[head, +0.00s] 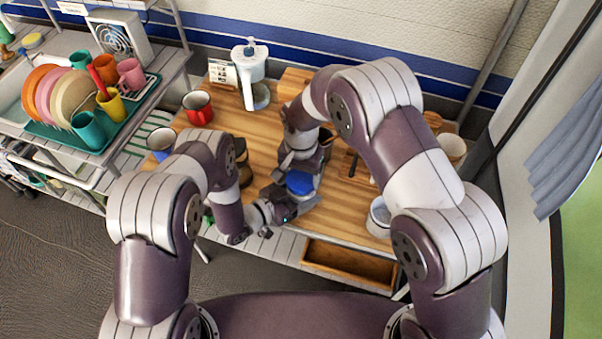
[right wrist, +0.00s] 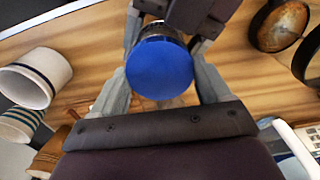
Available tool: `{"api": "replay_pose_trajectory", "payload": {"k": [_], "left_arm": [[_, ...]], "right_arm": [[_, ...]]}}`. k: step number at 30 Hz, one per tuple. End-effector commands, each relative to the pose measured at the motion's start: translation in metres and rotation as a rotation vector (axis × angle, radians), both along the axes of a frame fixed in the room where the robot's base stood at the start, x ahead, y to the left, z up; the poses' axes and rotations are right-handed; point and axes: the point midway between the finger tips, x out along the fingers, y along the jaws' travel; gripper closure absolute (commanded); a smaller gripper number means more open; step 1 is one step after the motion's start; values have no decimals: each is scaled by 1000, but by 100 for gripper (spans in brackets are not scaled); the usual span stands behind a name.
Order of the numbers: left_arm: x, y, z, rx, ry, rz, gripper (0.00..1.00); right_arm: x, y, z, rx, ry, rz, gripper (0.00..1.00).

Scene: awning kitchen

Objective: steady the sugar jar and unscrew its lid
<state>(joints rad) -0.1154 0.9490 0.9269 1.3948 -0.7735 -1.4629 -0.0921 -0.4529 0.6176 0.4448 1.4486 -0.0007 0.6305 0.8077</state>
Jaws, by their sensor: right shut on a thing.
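The sugar jar's round blue lid (head: 300,183) shows near the front edge of the wooden table, and faces the camera in the right wrist view (right wrist: 160,68). The jar body is mostly hidden; a dark part shows behind the lid. My right gripper (right wrist: 162,85) is shut on the lid, with a grey finger on each side. In the head view, it comes from behind the lid. My left gripper (head: 284,208) is at the jar's near-left side, and parts beside the jar body show in the right wrist view. Whether its jaws press on the jar is not clear.
A red mug (head: 198,107), a blue-white cup (head: 161,142) and a white pitcher (head: 250,65) stand to the left and back. A white container (head: 379,216) stands at right front. An open drawer (head: 350,262) juts out below the table edge.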

Motion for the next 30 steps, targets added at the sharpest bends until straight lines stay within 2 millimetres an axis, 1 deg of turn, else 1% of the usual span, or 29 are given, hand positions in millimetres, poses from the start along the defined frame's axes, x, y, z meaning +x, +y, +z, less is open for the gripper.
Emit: {"api": "replay_pose_trajectory", "payload": {"k": [1, 3, 6, 9, 15, 16, 17, 18, 30], "left_arm": [[0, 0, 0, 0, -1, 0, 100], [0, 0, 0, 0, -1, 0, 100], [0, 0, 0, 0, -1, 0, 100], [0, 0, 0, -1, -1, 0, 100], [0, 0, 0, 0, 0, 0, 100], [0, 0, 0, 0, 0, 0, 100], [0, 0, 0, 0, 0, 0, 100], [0, 0, 0, 0, 0, 0, 100], [0, -1, 1, 0, -3, -4, 100]], "right_arm": [[0, 0, 1, 1, -1, 121, 60], [0, 0, 1, 1, -1, 292, 60], [0, 0, 1, 0, -1, 450, 60], [0, 0, 1, 0, 0, 500, 60], [0, 0, 1, 0, -1, 499, 60], [0, 0, 1, 0, -1, 499, 17], [0, 0, 1, 0, -1, 498, 7], [0, 0, 1, 1, -1, 498, 0], [0, 2, 2, 2, -2, 497, 0]]}}
